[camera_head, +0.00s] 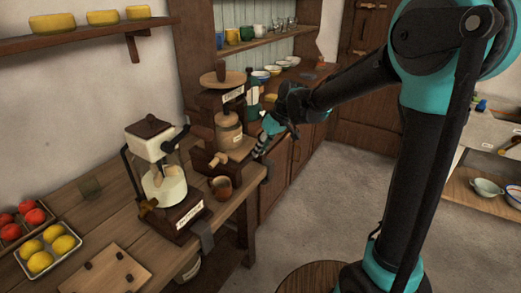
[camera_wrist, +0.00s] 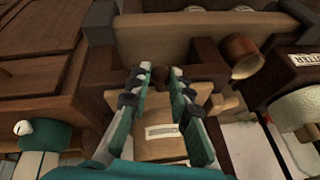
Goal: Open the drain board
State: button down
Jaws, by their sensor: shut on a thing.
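The drain board appears to be the light wooden board (camera_head: 241,151) low on the front of the dark wooden machine. A labelled light wooden surface (camera_wrist: 160,151) shows between my fingers in the wrist view; I cannot tell whether it is the same board. My gripper (camera_head: 262,145) is at the front of the machine, above the counter edge. In the wrist view my gripper (camera_wrist: 156,77) has its two fingertips on either side of a small dark knob (camera_wrist: 158,76) and is shut on it. Part of the board is hidden by the fingers.
A brown mug (camera_head: 221,188) stands on the counter beside the machine; it also shows in the wrist view (camera_wrist: 238,56). A white grinder (camera_head: 160,175) stands to the left. Lemons (camera_head: 41,262) and a cutting board (camera_head: 104,272) lie further left. The floor (camera_head: 322,195) in front is clear.

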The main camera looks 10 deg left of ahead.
jog(key=s+d, duration=0.5)
jog(key=d, duration=0.7)
jog(key=c, duration=1.4)
grip_release()
jog(key=shift+o, duration=0.2)
jog(key=v, duration=1.2)
